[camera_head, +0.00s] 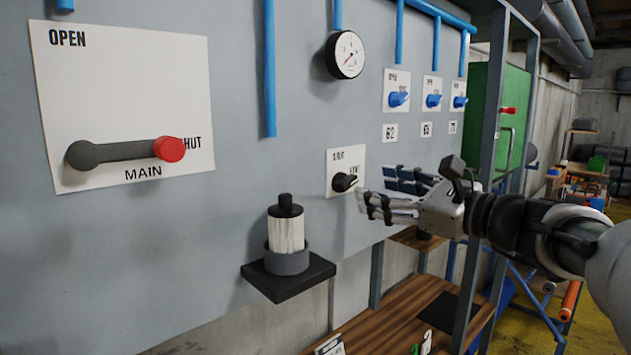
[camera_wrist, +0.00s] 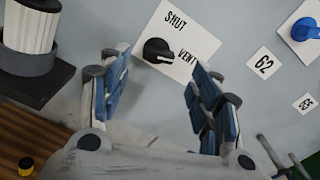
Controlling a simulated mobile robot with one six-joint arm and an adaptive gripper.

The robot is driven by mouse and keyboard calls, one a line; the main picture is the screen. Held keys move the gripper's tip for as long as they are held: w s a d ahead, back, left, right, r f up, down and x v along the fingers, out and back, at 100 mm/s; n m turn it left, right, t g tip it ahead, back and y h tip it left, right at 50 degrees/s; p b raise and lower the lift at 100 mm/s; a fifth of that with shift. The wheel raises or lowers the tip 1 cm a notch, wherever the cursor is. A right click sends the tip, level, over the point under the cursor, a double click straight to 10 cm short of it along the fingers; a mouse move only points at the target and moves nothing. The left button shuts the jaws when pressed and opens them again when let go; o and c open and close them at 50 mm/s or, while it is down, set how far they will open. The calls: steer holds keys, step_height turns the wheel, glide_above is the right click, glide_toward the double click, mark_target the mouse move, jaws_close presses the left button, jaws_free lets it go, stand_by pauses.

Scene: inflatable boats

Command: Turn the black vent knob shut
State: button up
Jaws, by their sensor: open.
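The black vent knob (camera_head: 344,182) sits on a white plate (camera_head: 346,158) on the grey panel. In the wrist view the knob (camera_wrist: 157,50) shows a white pointer line directed toward the word VENT; the word SHUT stands on the upper left of the plate (camera_wrist: 193,25). My gripper (camera_head: 374,193) is open and empty, to the right of the knob in the head view and a little out from the panel. In the wrist view its two blue-padded fingers (camera_wrist: 158,85) are spread, with the knob just beyond and between their tips. I see no contact with the knob.
A small shelf (camera_head: 316,277) with a white-and-black canister (camera_head: 287,232) juts out left of and below the knob. Blue valves (camera_head: 398,99) are up to the right. The red-tipped MAIN lever (camera_head: 168,148) is far left. A wooden bench (camera_head: 400,315) lies below.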

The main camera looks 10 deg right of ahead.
mark_target(351, 183)
steer(key=x, duration=0.6)
steer(key=shift+a+p, duration=0.1)
steer(key=shift+p, duration=0.25)
steer(key=shift+c, duration=0.3)
steer(key=c, duration=1)
